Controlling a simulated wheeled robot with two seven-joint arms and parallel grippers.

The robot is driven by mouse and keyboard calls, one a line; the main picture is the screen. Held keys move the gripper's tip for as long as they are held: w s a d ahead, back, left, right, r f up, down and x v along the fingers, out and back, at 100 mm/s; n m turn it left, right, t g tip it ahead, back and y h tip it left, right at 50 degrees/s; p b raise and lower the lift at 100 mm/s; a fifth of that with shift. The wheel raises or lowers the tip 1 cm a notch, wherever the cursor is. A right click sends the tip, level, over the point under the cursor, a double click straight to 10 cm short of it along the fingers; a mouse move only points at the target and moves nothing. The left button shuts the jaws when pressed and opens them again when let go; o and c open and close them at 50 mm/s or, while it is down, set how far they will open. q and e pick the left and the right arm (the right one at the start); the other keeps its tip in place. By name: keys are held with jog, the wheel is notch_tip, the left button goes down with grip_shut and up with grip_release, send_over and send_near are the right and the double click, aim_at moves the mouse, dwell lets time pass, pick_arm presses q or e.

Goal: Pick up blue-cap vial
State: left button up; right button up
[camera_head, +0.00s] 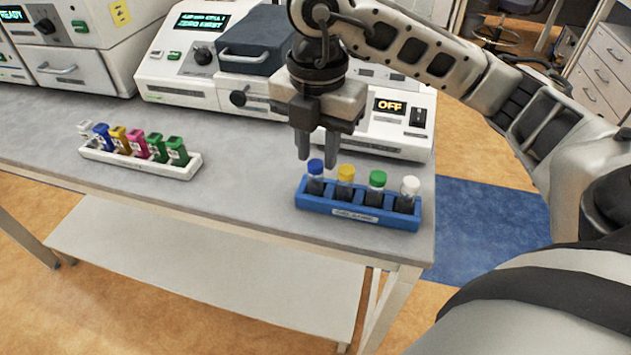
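The blue-cap vial (316,179) stands upright in the leftmost slot of a blue rack (345,215) near the table's front right. My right gripper (317,160) points down just above and behind the blue cap. Its two fingers are apart with nothing seen between them. The fingertips are close to the cap, but I cannot tell whether they touch it. The rack hides the vial's lower part. My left gripper is not in view.
Yellow-cap (345,182), green-cap (376,188) and white-cap (408,195) vials share the rack. A white rack (150,166) of coloured tubes sits to the left. Lab machines (190,75) line the back. Bare grey tabletop (245,185) lies between the racks.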

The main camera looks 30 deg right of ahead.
aim_at(315, 163)
notch_tip(315, 163, down, 4)
jog(key=shift+a+f+p, duration=0.1)
jog(key=shift+f+p, duration=0.15)
jog(key=shift+p, duration=0.05)
jog(key=shift+f, duration=0.4)
jog(key=shift+c, duration=0.3)
grip_shut()
jog(key=shift+r, duration=0.1)
